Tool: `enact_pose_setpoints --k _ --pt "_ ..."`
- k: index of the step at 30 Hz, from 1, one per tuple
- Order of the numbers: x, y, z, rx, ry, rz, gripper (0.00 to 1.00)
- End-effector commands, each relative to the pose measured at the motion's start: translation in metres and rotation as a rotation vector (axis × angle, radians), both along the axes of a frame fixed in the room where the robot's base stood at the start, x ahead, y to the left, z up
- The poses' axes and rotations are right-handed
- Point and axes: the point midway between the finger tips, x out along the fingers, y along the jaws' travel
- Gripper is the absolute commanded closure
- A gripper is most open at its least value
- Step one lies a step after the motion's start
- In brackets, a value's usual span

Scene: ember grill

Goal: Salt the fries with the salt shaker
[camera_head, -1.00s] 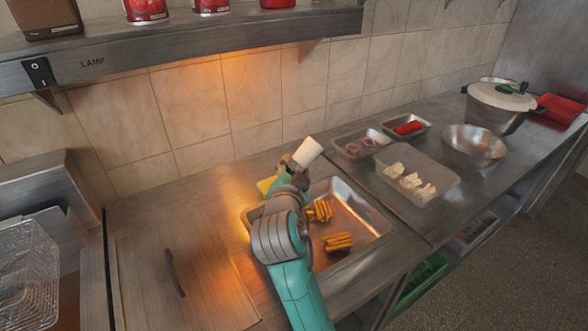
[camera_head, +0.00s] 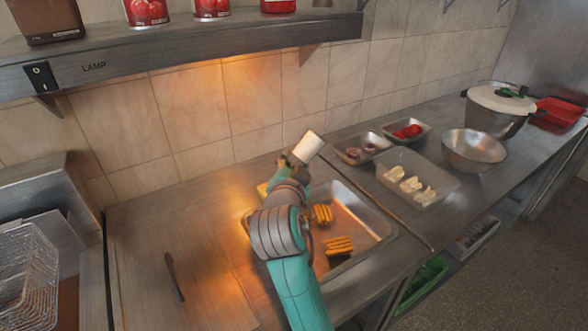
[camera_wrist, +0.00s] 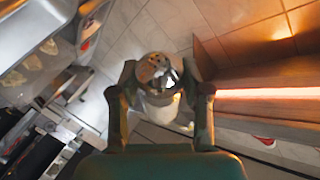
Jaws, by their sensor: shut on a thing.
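My gripper (camera_wrist: 163,88) is shut on the salt shaker, with a finger on each side of it. In the wrist view the shaker's perforated metal cap (camera_wrist: 155,68) and pale body show between the fingers. In the head view the shaker's white body (camera_head: 308,147) sticks out tilted, up and to the right, above the far edge of the metal tray (camera_head: 372,221). Orange-brown ridged pieces, seemingly the fries (camera_head: 338,245), lie in two clumps in the tray, one nearer (camera_head: 323,214) my wrist. My arm hides the tray's left part.
A clear container (camera_head: 443,186) with pale pieces, small pans of red slices (camera_head: 408,131) and rings (camera_head: 370,148), and a steel bowl (camera_head: 474,150) stand to the right. A shelf (camera_head: 200,55) with cans overhangs the back. A wire basket (camera_head: 25,270) is at left.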

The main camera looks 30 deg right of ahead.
Motion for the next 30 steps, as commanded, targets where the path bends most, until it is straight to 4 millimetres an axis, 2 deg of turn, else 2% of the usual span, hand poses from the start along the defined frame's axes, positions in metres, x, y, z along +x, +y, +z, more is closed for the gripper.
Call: enact_pose_setpoints --k 6,8,16,25,30 --pt "0.0 0.0 -0.026 -0.001 0.002 -0.001 0.98" --pt "0.0 0.0 -0.024 0.0 -0.001 -0.001 0.98" --pt "0.0 0.0 0.003 0.0 -0.002 0.0 0.98" --pt "0.0 0.0 -0.026 -0.001 0.003 -0.001 0.98" --pt "0.0 0.0 -0.018 0.0 -0.002 -0.001 0.98"
